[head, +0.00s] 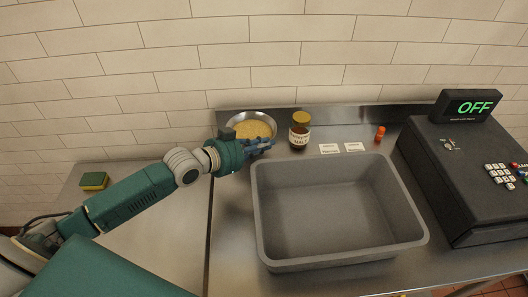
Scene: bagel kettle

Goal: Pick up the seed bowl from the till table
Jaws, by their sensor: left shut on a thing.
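The seed bowl (235,117) is a shallow metal bowl filled with tan seeds, at the back left of the metal till table (225,237). My left gripper (265,143) is at the bowl's front right rim and is shut on it. The gripper hides part of the bowl's front side. I cannot tell whether the bowl touches the table. My right gripper is not in view.
A labelled jar (300,131) stands just right of the bowl. An empty grey bin (422,236) fills the table's middle, with two cards (342,148) and an orange-capped item (380,133) behind it. A till (465,185) stands right. A sponge (94,181) lies left.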

